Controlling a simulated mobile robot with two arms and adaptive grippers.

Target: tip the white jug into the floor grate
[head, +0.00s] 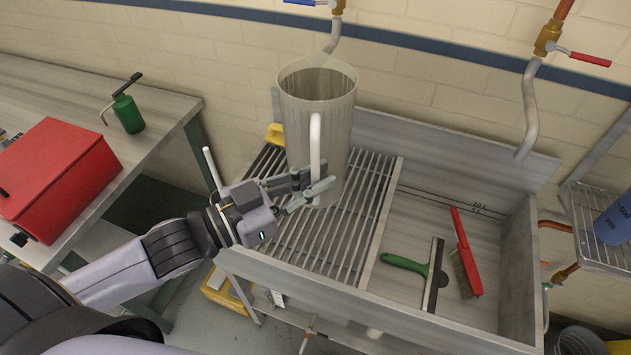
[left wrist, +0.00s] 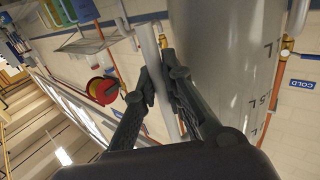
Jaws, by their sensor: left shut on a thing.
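The jug (head: 337,118) is tall, pale grey and see-through, with a white handle (head: 315,140). It stands upright over the slatted metal grate (head: 283,240) in the left part of the sink; I cannot tell whether its base touches the slats. My left gripper (head: 318,187) is shut on the lower part of the handle, from the left. In the left wrist view the jug's side (left wrist: 225,55) fills the upper right, and the handle (left wrist: 152,55) runs between the fingers. No separate grate in the floor shows. My right gripper is not in view.
The sink's right basin holds a green-handled squeegee (head: 434,275) and a red brush (head: 465,255). A pipe with a blue-handled valve (head: 335,8) hangs behind the jug; a red-handled one (head: 548,45) is at right. A red box (head: 60,175) and green oil can (head: 127,112) sit on the left bench.

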